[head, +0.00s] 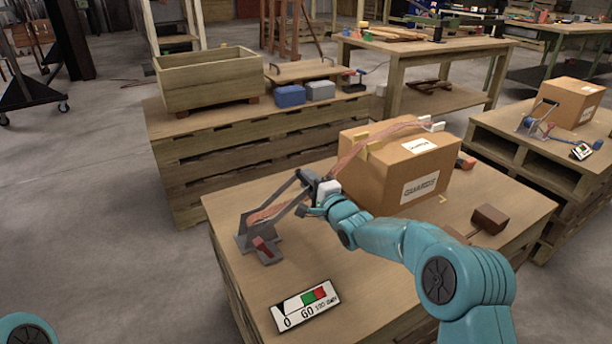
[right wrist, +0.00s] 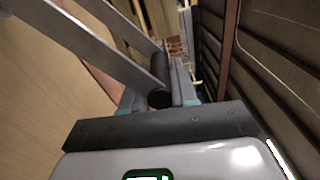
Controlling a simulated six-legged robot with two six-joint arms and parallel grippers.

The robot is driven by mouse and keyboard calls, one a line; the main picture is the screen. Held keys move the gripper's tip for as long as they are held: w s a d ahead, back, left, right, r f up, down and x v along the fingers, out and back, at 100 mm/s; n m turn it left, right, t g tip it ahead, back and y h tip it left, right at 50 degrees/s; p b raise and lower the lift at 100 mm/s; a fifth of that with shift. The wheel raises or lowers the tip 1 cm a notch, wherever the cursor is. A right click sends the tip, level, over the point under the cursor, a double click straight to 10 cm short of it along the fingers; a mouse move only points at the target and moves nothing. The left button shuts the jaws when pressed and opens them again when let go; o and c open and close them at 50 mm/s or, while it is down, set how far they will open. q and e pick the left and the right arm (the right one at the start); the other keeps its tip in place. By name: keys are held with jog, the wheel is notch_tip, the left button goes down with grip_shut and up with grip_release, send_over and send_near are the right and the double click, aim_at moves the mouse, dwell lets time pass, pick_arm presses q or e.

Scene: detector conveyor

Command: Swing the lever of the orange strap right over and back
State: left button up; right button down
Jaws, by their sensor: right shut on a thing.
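The orange strap (head: 347,160) runs over the cardboard box (head: 383,180) on the near pallet table and looks faded pinkish. Its grey ratchet lever (head: 283,197) rises at a slant from a base at the table's left side. My right gripper (head: 314,190) is at the lever's upper end. In the right wrist view the lever's two grey side bars (right wrist: 108,45) lead to a dark round crossbar (right wrist: 160,98), which sits between the fingers of my right gripper (right wrist: 160,92). It is shut on the lever. My left gripper is out of view.
A small red-handled part (head: 266,250) stands beside the ratchet base. A gauge card (head: 305,306) with green and red fields lies at the near edge. A brown block (head: 490,219) lies on the right. A wooden crate (head: 210,79) stands on the pallet stack behind.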

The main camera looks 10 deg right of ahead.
jog(key=shift+f, duration=0.7)
jog(key=c, duration=1)
grip_release()
jog(key=shift+d+r, duration=0.1)
jog(key=shift+s+d, duration=0.2)
jog(key=shift+s, duration=0.25)
jog(key=shift+p+v, duration=1.5)
jog(key=shift+v, duration=6.15)
